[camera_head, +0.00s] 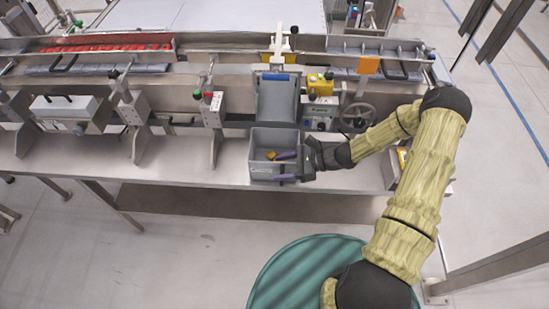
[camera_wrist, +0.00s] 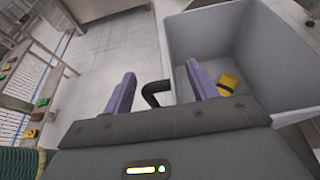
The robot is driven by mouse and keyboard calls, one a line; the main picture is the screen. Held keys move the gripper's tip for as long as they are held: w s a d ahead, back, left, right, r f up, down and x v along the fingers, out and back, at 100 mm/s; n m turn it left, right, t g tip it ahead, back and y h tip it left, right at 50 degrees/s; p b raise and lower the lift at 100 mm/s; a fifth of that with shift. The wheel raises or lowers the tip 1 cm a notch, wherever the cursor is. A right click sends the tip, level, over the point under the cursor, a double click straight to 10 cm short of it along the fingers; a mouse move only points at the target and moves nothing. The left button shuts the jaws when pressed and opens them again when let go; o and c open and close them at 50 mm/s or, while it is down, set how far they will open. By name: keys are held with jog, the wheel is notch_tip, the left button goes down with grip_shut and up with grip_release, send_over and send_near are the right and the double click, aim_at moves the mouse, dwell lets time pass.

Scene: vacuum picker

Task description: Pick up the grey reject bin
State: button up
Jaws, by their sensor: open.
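The grey reject bin (camera_head: 262,174) stands on the steel ledge of the machine, below a grey chute. It is open at the top, and a small yellow piece (camera_head: 270,155) lies inside. My gripper (camera_head: 280,167) is open at the bin's front right, with its purple fingers apart. In the wrist view the bin (camera_wrist: 212,38) fills the upper right. There a black curved handle (camera_wrist: 156,92) on the bin's side shows between the fingers of my gripper (camera_wrist: 160,75). The right finger overlaps the bin's inside, the left finger is outside. I cannot tell whether either finger touches.
The chute (camera_head: 277,101) hangs close behind and above the bin. A handwheel (camera_head: 358,115) and a yellow unit (camera_head: 320,84) sit to its right. Machine supports stand along the ledge to the left.

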jog(key=shift+c, duration=0.2)
grip_shut()
jog(key=shift+r, duration=0.15)
jog(key=shift+r+b, duration=0.35)
jog(key=shift+r, duration=1.25)
jog(key=s+p, duration=0.2)
jog(key=s, duration=1.6)
jog(key=shift+a, duration=0.35)
